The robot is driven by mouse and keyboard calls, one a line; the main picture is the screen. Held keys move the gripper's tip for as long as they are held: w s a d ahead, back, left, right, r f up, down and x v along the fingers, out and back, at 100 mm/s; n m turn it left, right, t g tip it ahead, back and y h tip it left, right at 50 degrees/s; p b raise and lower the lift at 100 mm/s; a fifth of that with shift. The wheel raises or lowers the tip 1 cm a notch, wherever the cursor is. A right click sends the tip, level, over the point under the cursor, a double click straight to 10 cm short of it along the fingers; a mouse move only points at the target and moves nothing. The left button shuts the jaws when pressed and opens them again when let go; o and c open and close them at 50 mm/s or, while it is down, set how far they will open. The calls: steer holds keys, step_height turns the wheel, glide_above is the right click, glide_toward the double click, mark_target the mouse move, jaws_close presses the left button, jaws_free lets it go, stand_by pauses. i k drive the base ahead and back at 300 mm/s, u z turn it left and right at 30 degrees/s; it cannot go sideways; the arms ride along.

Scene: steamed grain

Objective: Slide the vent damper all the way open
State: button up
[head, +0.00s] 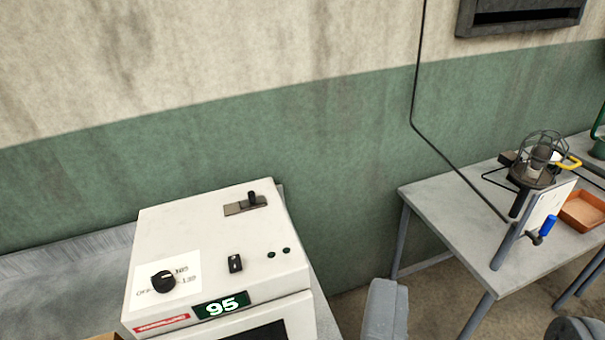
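The vent damper (246,206) is on the top of a white oven-like cabinet (190,222), near its back right corner. It is a small metal plate with a dark slot and a short black knob (252,198). The knob stands upright near the right end of the plate; part of the plate shows to its left. I cannot tell from here how far the vent is open. Fingertips of my gripper are not recognisable in the head view, and nothing touches the damper.
The cabinet has a black dial (163,281), a rocker switch (235,263) and a green display (221,307) reading 95. A grey table (440,205) at right holds a caged burner-like device (537,165) and an orange tray (584,210). The wall stands close behind the cabinet.

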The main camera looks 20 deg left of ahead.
mark_target(252, 202)
steer(key=u, duration=0.2)
steer(key=i, duration=0.95)
steer(key=u, duration=0.65)
